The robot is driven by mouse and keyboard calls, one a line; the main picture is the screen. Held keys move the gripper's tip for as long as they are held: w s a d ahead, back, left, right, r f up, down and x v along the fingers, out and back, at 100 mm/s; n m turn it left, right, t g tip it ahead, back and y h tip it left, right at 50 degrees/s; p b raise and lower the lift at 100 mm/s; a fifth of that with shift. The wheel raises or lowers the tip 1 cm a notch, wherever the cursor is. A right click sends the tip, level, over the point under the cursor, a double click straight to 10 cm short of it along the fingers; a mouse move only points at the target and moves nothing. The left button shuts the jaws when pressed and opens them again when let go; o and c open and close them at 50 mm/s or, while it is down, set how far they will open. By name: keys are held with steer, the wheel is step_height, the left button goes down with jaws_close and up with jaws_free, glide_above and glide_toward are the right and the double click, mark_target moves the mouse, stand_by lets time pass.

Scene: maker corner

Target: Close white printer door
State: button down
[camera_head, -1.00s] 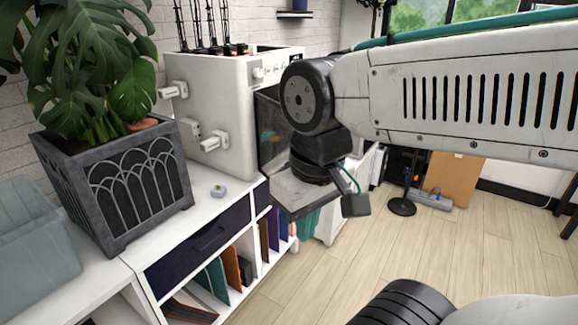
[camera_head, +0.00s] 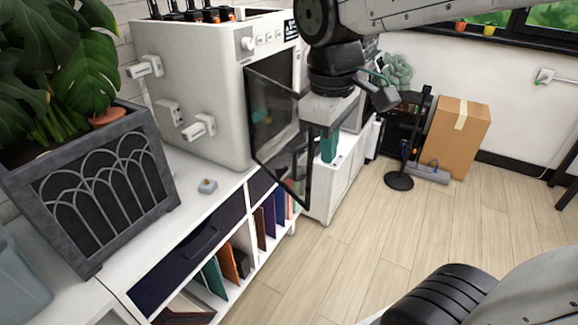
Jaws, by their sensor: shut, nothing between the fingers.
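The white printer (camera_head: 200,90) stands on the white cabinet by the brick wall. Its door (camera_head: 272,125), a dark see-through panel with a black frame, stands open and sticks out from the front of the printer toward the floor side. My gripper (camera_head: 312,135) points down at the outer edge of the door, on its right in the picture. It is shut and empty. Its fingertips are hard to make out against the dark door frame, and I cannot tell whether they touch the door.
A potted plant in a grey planter (camera_head: 95,190) and a small grey gadget (camera_head: 207,186) are on the cabinet (camera_head: 165,225). Spools sit on the printer. A cardboard box (camera_head: 457,135) and a black stand (camera_head: 399,181) are at the back. The wooden floor at right is clear.

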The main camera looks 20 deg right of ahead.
steer(key=w+a+f+n+h, duration=0.1)
steer(key=w+a+f+n, duration=0.1)
steer(key=w+a+n, duration=0.4)
steer(key=w+a+f+n+h, duration=0.15)
steer(key=w+n, duration=0.25)
steer(key=w, duration=0.5)
steer(key=d+x, duration=0.2)
steer(key=x, duration=0.9)
steer(key=shift+s+g+y, duration=0.4)
steer(key=shift+s+y, duration=0.05)
steer(key=shift+s, duration=0.2)
steer(key=shift+d+f, duration=0.1)
steer(key=shift+d, duration=0.2)
